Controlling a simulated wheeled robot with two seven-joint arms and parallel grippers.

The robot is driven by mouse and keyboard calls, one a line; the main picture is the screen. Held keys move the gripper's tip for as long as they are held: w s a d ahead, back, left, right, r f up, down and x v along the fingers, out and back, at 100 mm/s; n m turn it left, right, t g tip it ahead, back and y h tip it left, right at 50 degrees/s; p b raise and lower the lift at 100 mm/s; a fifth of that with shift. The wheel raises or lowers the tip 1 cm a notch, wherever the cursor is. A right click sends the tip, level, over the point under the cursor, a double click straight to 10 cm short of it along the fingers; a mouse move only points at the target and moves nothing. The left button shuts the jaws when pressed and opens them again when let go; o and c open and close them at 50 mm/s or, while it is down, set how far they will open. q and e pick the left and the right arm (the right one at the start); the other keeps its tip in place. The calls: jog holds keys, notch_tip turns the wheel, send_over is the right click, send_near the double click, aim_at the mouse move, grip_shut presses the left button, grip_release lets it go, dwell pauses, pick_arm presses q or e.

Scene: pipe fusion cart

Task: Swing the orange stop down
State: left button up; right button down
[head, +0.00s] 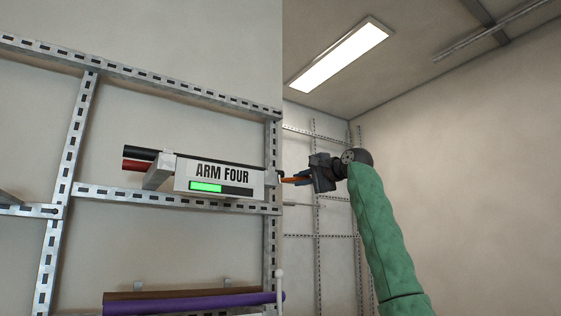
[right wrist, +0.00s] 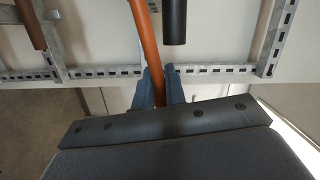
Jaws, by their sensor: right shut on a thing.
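The orange stop (head: 289,180) is a thin orange bar at the right end of the rack arm labelled ARM FOUR (head: 218,178), lying roughly level in the head view. My right gripper (head: 304,180) is at its outer end, shut on it. In the right wrist view the stop (right wrist: 146,32) runs down from the top edge between the two blue fingers (right wrist: 159,84). The fingers hide part of it. My left gripper is not in view.
A black pipe (head: 140,154) and a red pipe (head: 135,166) lie on the labelled arm. A dark pipe end (right wrist: 175,24) hangs close beside the stop in the right wrist view. Purple (head: 190,303) and brown pipes lie lower. Slotted metal rails (head: 75,140) stand behind.

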jog(key=shift+w+d+f+m+b, duration=0.15)
jog(key=shift+f+m+b, duration=0.25)
jog(key=shift+f+m, duration=0.3)
jog(key=shift+r, duration=0.1)
jog(key=shift+f+m, duration=0.25)
jog(key=shift+m, duration=0.15)
jog(key=shift+c, duration=1)
grip_release()
